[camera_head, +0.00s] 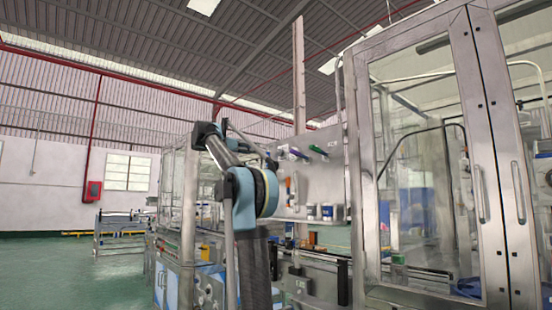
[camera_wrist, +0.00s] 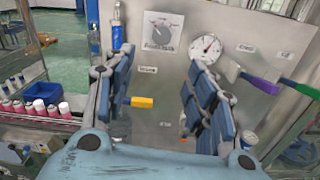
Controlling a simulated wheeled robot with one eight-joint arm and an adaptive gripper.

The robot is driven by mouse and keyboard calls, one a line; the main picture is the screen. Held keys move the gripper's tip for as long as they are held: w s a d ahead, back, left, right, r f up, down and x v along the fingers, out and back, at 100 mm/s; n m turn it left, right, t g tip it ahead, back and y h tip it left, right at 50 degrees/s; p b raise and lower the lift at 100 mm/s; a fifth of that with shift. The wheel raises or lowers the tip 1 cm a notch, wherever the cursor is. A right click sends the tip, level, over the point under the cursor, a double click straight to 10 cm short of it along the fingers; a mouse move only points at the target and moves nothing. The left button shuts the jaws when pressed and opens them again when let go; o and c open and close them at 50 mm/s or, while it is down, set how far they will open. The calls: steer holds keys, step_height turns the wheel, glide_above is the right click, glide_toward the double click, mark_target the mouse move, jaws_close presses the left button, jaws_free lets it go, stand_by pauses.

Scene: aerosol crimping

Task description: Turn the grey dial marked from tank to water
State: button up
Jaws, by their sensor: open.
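In the wrist view, a steel panel (camera_wrist: 162,75) fills the middle. Near its top is a whitish square plate (camera_wrist: 177,20) with a dark grey dial (camera_wrist: 158,29) on it. The markings are too small to read, so I cannot tell where the dial points. My gripper (camera_wrist: 163,104) is open, its blue padded fingers spread in front of the panel. The dial lies above the gap between them, apart from both. A yellow handle (camera_wrist: 142,102) shows between the fingers. In the head view, my arm hides part of the panel (camera_head: 335,175), and I cannot make out the dial.
A round white gauge (camera_wrist: 206,46) sits right of the dial, with purple (camera_wrist: 259,83) and green (camera_wrist: 299,88) handles beyond. A blue-topped fitting (camera_wrist: 117,35) is left of the plate. Several cans (camera_wrist: 40,108) stand at the left. A glass-doored cabinet (camera_head: 420,150) stands right.

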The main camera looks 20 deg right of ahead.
mark_target(279, 154)
steer(key=x, duration=1.6)
steer(key=shift+d+f, duration=0.1)
steer(key=shift+d, duration=0.3)
steer(key=c, duration=1.1)
